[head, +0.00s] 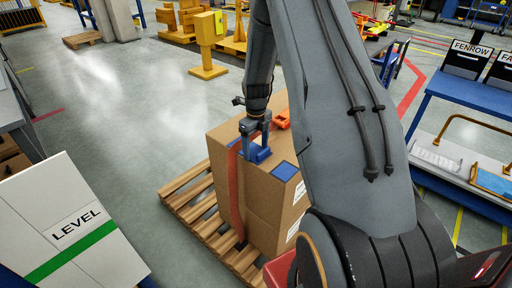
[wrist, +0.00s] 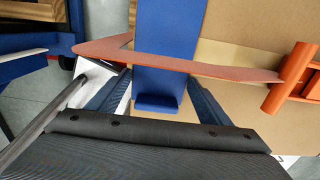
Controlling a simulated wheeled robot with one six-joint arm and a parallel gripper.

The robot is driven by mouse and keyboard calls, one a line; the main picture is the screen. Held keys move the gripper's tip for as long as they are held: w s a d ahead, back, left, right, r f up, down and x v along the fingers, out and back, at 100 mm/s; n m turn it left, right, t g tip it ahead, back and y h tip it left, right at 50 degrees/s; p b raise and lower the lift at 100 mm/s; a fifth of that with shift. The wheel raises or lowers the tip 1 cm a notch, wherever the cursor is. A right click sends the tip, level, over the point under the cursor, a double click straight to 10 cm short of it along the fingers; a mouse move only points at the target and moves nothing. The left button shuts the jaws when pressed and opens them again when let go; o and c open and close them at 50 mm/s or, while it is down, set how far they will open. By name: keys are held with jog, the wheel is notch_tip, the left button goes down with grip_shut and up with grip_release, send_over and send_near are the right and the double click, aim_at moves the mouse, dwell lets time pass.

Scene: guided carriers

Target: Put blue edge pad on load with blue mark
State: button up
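The load is a cardboard box (head: 257,198) on a wooden pallet. A flat blue mark (head: 285,171) shows on its top near the front right edge. The blue edge pad (head: 258,155) is at the box top, left of the mark; it also shows in the wrist view (wrist: 165,45), with a raised lip at its lower end. My gripper (head: 255,133) is at the pad, its two fingers against the pad's sides in the wrist view (wrist: 160,78). An orange-red strap (wrist: 180,64) crosses in front of the pad there. Contact between pad and box is hard to judge.
The strap runs down the box's left face to the pallet (head: 188,205); its orange buckle (head: 282,118) sits on top. A white LEVEL panel (head: 70,225) stands left. A blue bench (head: 465,95) stands right. Open floor (head: 110,100) lies left of the pallet.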

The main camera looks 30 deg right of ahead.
jog(key=o, duration=0.3)
jog(key=shift+r, duration=0.1)
notch_tip(320, 180, up, 11)
jog(key=b, duration=0.2)
jog(key=s+a+r+n, duration=0.1)
jog(key=s+a+n, duration=0.4)
jog(key=n, duration=0.5)
jog(key=s+a+r+n, duration=0.1)
jog(key=s+a+n, duration=0.5)
jog(key=s+n, duration=0.4)
jog(key=s+a+r+n+t, duration=0.1)
jog(key=s+a+n, duration=0.5)
jog(key=n, duration=0.6)
jog(key=shift+s+a+r, duration=0.1)
jog(key=shift+s+r, duration=0.05)
jog(key=shift+s, duration=0.3)
jog(key=shift+s+a+r, duration=0.1)
jog(key=shift+s+r, duration=0.05)
jog(key=shift+s, duration=0.3)
